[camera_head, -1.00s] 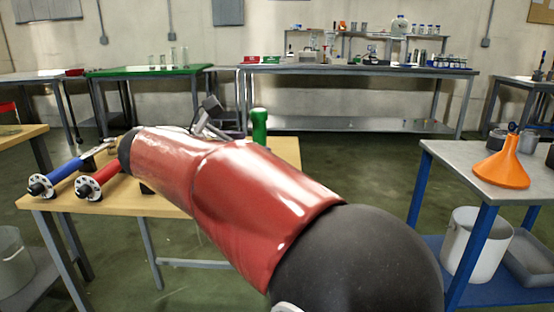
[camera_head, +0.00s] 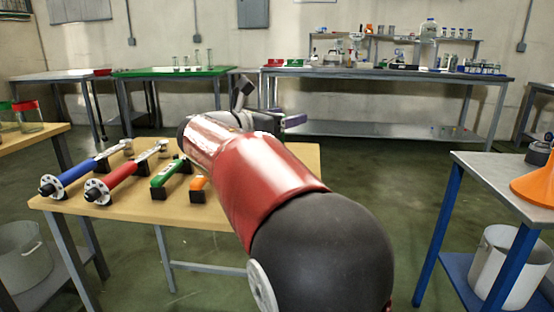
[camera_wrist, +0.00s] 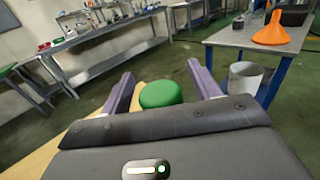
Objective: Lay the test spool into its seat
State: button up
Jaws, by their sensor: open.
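In the wrist view a green round-topped piece (camera_wrist: 160,94) appears between the two purple fingers of my gripper (camera_wrist: 163,82). A gap shows on each side of it, so the gripper is open. I cannot tell if this is the test spool; its lower part is hidden. In the head view the gripper (camera_head: 270,112) is over the far side of the wooden table, partly hidden by my red arm. A blue spool (camera_head: 75,172), a red spool (camera_head: 122,172) and a green piece (camera_head: 168,173) lie on the table (camera_head: 130,208), the green one on black blocks.
An orange piece (camera_head: 199,184) lies beside the green piece, partly behind my arm. A metal table with blue legs (camera_head: 505,178) stands at right with an orange funnel (camera_head: 538,186). The wooden table's left front is clear. Benches line the back wall.

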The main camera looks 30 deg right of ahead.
grip_shut()
dwell(0.3)
jog(key=shift+r, duration=0.25)
